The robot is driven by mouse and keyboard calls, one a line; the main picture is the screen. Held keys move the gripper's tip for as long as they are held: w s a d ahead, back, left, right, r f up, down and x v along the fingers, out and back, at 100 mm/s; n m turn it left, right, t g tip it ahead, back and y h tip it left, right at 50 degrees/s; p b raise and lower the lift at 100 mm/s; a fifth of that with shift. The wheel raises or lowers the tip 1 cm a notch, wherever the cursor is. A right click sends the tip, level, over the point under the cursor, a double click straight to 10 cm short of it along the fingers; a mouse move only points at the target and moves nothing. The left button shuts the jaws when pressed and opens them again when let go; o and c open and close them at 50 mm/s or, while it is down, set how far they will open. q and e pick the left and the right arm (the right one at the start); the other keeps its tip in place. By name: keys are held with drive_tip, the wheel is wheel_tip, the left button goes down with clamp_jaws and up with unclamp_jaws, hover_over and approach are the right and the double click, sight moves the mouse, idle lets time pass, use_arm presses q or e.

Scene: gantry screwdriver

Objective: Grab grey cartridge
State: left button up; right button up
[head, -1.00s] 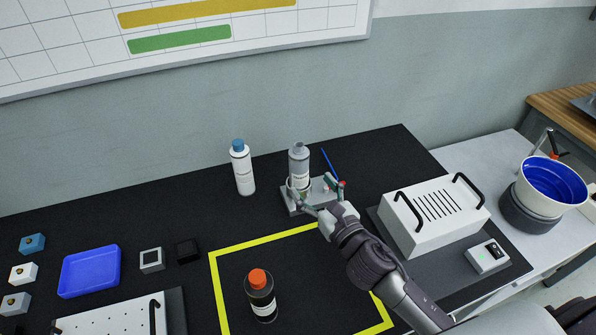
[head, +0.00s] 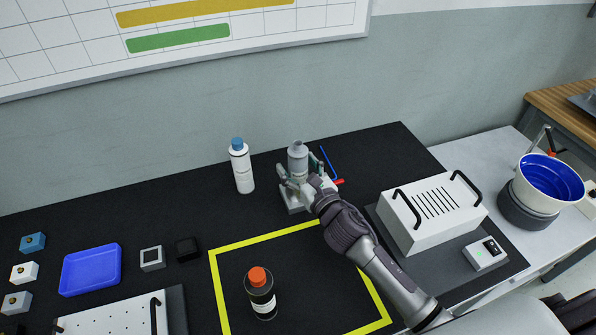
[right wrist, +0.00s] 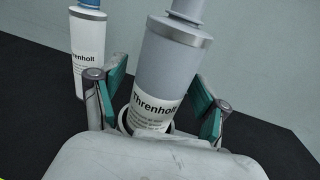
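The grey cartridge (head: 298,154) stands upright in a grey holder (head: 292,206) near the back of the black table. It also shows large in the right wrist view (right wrist: 166,75), with a white "Threnholt" label. My right gripper (head: 301,168) is around the cartridge, with one finger on each side. In the right wrist view its teal pads (right wrist: 160,86) are spread and not clearly pressed on the cartridge, so it looks open. The cartridge's lower end is hidden behind the gripper. My left gripper is not in view.
A white bottle with a blue cap (head: 242,168) stands left of the holder. A blue stick (head: 329,162) and a red part (head: 338,182) are right of it. A dark orange-capped bottle (head: 261,295) stands inside the yellow outline. A white vented box (head: 434,214) is at right.

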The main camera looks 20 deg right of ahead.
drive_tip(key=c, duration=1)
